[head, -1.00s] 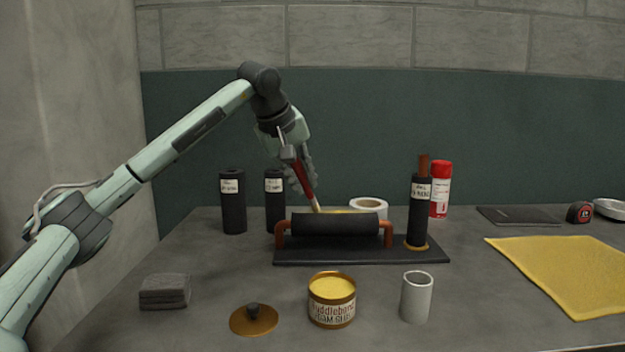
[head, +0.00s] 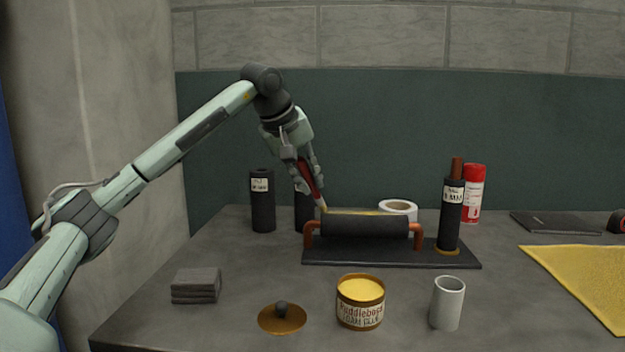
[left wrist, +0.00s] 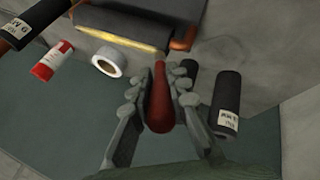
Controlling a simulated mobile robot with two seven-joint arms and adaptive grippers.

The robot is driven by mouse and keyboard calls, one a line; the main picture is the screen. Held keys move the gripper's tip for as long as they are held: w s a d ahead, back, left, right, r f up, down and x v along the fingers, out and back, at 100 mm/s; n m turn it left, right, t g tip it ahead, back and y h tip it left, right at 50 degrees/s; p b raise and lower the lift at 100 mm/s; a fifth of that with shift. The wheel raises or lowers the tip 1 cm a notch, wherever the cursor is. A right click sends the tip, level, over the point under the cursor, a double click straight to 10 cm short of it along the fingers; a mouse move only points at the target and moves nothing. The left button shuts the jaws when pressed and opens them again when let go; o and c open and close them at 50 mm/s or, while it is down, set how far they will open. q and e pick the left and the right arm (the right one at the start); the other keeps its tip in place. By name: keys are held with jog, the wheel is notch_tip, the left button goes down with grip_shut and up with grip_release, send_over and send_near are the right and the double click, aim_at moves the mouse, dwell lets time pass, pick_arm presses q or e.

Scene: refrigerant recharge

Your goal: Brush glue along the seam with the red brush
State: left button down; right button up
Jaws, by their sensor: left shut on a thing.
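My left gripper (head: 308,180) is shut on the red brush (head: 311,183) and holds it tilted, tip down. In the left wrist view the brush's red handle (left wrist: 160,98) lies between the fingers. Its tip is at the left end of the black foam sleeve (head: 364,225), which sits on a copper pipe (head: 418,236) over a dark base (head: 390,256). A yellow glue line (left wrist: 122,39) runs along the sleeve's seam. Whether the bristles touch it is hard to tell. The open glue tin (head: 360,301) stands in front, its lid (head: 282,318) beside it. My right gripper is not in view.
Black foam tubes (head: 262,200) stand behind at left; a labelled one (head: 451,214) stands on the base's right end. A tape roll (head: 398,209) and a red can (head: 474,193) are behind. A grey cup (head: 447,303), grey pads (head: 196,285) and a yellow cloth (head: 585,280) lie around.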

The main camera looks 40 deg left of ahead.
aim_at(311, 174)
pick_arm(q)
jog(key=shift+r, duration=0.1)
jog(key=shift+r, duration=2.95)
jog(key=shift+r, duration=0.1)
jog(key=shift+r, duration=1.4)
jog(key=shift+f, duration=0.15)
jog(key=shift+x, duration=0.8)
